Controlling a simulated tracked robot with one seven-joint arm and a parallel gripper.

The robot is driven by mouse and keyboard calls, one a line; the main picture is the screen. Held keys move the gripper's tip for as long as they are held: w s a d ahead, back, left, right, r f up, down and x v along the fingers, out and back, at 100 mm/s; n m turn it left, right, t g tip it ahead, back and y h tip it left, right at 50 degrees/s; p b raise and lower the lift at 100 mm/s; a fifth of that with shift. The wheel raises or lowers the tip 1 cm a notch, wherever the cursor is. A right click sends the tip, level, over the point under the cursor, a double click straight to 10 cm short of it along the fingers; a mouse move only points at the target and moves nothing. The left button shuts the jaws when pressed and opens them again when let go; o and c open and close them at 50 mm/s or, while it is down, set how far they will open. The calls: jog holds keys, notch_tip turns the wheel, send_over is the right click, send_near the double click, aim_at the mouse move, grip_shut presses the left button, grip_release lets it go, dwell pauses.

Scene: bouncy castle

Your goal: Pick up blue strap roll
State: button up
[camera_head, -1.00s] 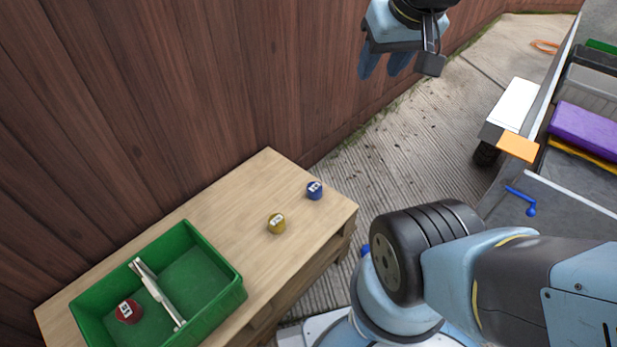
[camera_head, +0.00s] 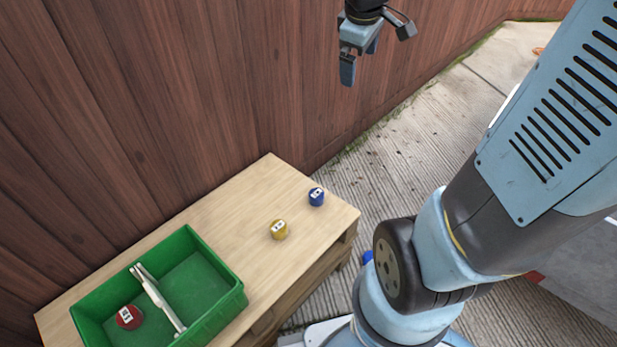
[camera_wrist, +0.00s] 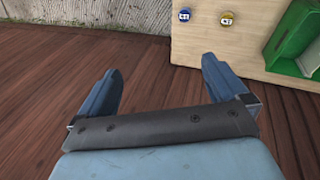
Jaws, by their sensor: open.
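The blue strap roll (camera_head: 316,197) stands near the far right corner of the wooden table, with a white label on top. It also shows in the wrist view (camera_wrist: 184,15), at the top, beyond my fingers. My gripper (camera_head: 356,68) is at the top of the head view, well above and beyond the table, in front of the wooden wall. In the wrist view its two blue fingers (camera_wrist: 158,85) are spread wide with nothing between them. It is clear of the roll.
A yellow roll (camera_head: 279,229) stands close to the blue one on the wooden table (camera_head: 222,222). A green crate (camera_head: 236,300) at the left holds a red roll (camera_head: 129,316) and has a pale handle across it. A wooden wall (camera_head: 200,90) rises behind the table.

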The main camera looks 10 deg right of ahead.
jog(key=w+d+f+n+g, duration=0.1)
jog(key=w+f+n, duration=0.6)
jog(key=w+f, duration=0.35)
jog(key=n+g+y, duration=0.2)
jog(key=n+g, duration=0.1)
jog(key=n, duration=1.5)
send_over(317, 193)
notch_tip(317, 193, down, 44)
notch_tip(317, 193, down, 7)
jog(key=shift+w+d+f, duration=0.1)
jog(key=shift+a+f, duration=0.2)
jog(key=shift+f, duration=2.5)
jog(key=shift+c, duration=0.2)
jog(key=c, duration=1.2)
